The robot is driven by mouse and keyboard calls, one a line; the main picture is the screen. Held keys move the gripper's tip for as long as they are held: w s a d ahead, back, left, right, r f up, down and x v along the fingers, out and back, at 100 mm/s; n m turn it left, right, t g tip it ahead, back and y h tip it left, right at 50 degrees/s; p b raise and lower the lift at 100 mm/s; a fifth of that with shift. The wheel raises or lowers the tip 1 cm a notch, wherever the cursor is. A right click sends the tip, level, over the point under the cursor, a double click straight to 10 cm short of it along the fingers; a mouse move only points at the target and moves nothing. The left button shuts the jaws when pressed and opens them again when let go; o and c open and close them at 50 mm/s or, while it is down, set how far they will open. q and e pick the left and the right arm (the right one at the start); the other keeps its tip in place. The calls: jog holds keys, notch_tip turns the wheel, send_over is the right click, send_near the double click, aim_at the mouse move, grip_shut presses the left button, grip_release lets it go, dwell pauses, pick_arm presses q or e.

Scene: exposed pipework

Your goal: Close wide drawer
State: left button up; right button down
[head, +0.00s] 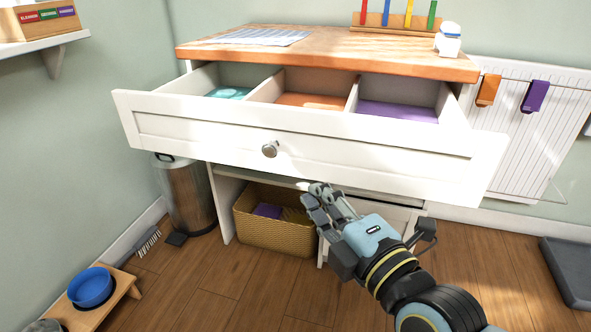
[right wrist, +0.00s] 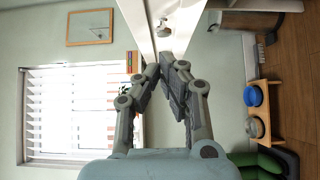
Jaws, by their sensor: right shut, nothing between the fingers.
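The wide drawer (head: 310,145) is pulled out from under the wooden top of a white cabinet. Its white front has one round metal knob (head: 269,149). Inside are three compartments with teal, orange and purple bottoms. My right gripper (head: 318,190) is shut and empty, below the drawer front and right of the knob in the head view. In the right wrist view, the gripper (right wrist: 165,66) has its fingertips close to the white drawer front (right wrist: 150,28), with the knob (right wrist: 164,30) just beyond; I cannot tell whether they touch. My left gripper is not in view.
The wooden top (head: 330,50) holds a striped cloth, a coloured rack and a white jar (head: 448,40). Below the drawer are a wicker basket (head: 275,218) and a metal bin (head: 185,193). A blue bowl (head: 90,287) stands at the lower left. A radiator (head: 525,125) is at the right.

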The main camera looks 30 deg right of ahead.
jog(key=p, duration=0.2)
send_near(285, 141)
jog(key=w+a, duration=0.2)
jog(key=a, duration=0.1)
jog(key=w+d, duration=0.2)
jog(key=shift+w+d, duration=0.3)
jog(key=shift+d, duration=0.1)
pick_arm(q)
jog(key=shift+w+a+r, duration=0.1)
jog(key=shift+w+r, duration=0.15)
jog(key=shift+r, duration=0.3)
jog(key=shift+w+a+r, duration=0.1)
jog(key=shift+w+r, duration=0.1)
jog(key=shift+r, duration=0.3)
pick_arm(e)
jog(key=shift+w+d, duration=0.3)
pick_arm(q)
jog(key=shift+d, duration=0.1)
